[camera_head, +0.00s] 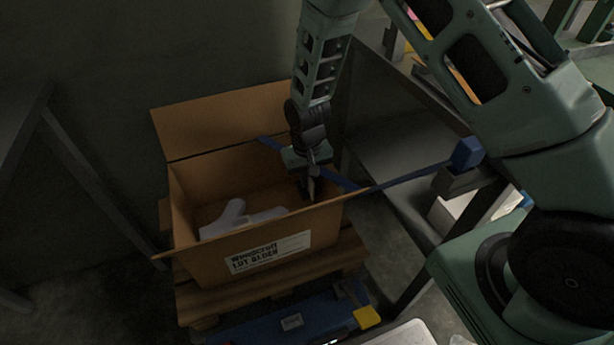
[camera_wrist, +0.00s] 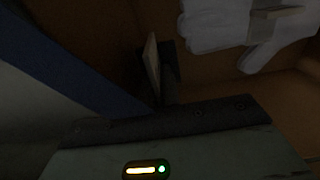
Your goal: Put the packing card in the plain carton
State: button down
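An open brown carton (camera_head: 205,262) with a printed white label stands on a wooden pallet. My gripper (camera_head: 311,188) points down into the carton's right side, inside the blue strap. In the wrist view my gripper (camera_wrist: 160,75) shows a thin tan upright sliver (camera_wrist: 152,65) against a dark finger (camera_wrist: 170,75). I cannot tell whether the sliver is a card edge or part of a finger, nor whether the fingers are closed. No packing card is clearly recognisable. No other carton is in view.
White gloves (camera_head: 235,218) lie in the carton; they also show in the wrist view (camera_wrist: 215,25). A blue strap (camera_head: 415,175) crosses the carton's right side towards a blue block (camera_head: 467,153). A dark bench stands at the right. A yellow-tabbed blue item (camera_head: 310,318) lies in front.

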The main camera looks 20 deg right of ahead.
jog(key=shift+f, duration=0.3)
jog(key=c, duration=1.6)
grip_release()
jog(key=shift+r, duration=0.1)
jog(key=shift+o, duration=0.2)
jog(key=shift+r, duration=0.1)
notch_tip(320, 180, up, 17)
jog(key=p, duration=0.1)
jog(key=shift+r, duration=0.15)
